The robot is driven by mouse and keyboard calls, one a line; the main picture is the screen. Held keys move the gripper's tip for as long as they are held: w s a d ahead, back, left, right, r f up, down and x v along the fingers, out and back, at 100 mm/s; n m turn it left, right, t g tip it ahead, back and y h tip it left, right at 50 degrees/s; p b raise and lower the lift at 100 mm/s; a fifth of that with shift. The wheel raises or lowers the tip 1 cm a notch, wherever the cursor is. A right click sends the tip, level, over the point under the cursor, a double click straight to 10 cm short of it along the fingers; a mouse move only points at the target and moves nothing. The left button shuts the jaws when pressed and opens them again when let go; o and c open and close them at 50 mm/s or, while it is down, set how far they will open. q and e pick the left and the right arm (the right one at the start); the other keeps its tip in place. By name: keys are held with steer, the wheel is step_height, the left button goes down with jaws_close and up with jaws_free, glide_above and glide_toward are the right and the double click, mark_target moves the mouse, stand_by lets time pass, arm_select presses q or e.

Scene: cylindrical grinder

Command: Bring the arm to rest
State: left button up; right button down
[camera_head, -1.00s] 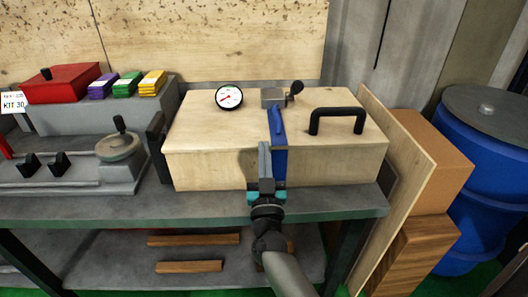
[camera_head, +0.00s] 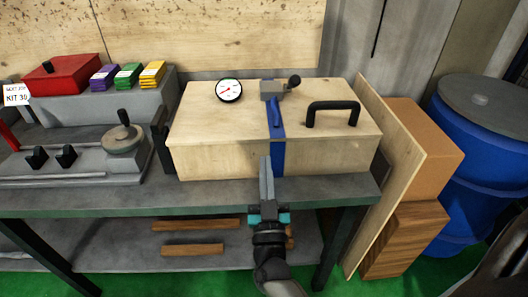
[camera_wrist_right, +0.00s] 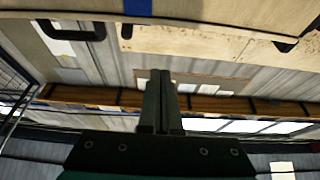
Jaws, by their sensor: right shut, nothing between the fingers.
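My right gripper (camera_head: 267,175) is in front of the wooden box, over the front edge of the bench. Its fingers are together with nothing between them, pointing up and away. It also shows shut in the right wrist view (camera_wrist_right: 161,100). The wooden box (camera_head: 215,160) sits on the bench with a blue strap (camera_head: 277,145) over its lid and front. The fingertips appear just in front of the box's front face; I cannot tell the exact gap. My left gripper is not in view.
A grey bench (camera_head: 120,203) carries the box, a dial gauge (camera_head: 228,90), a black handle (camera_head: 333,111) and a handwheel (camera_head: 124,142). A red box (camera_head: 55,82) stands back left. A plywood board (camera_head: 395,185) and blue barrel (camera_head: 485,145) stand right.

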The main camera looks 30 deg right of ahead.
steer(key=s+a+f+n+g+y, duration=0.2)
steer(key=s+a+f+g+y, duration=0.15)
steer(key=f, duration=0.75)
steer(key=s+a+f+n+g+y, duration=0.2)
steer(key=a+f+n+y, duration=0.15)
steer(key=f, duration=0.65)
steer(key=s+a+f+n+g+y, duration=0.1)
steer(key=s+a+f+g+y, duration=0.25)
steer(key=f, duration=0.75)
steer(key=s+d+f+g, duration=0.2)
steer(key=s+f, duration=0.3)
steer(key=s, duration=0.4)
steer(key=s+d+f+g, duration=0.2)
steer(key=s+f+g, duration=0.2)
steer(key=s, duration=0.6)
steer(key=s+d+f+n+g, duration=0.1)
steer(key=s+f+g, duration=0.3)
steer(key=s+f, duration=0.4)
steer(key=shift+s+d+h, duration=0.35)
steer(key=shift+s+d, duration=0.3)
steer(key=shift+s, duration=0.3)
steer(key=shift+w, duration=0.1)
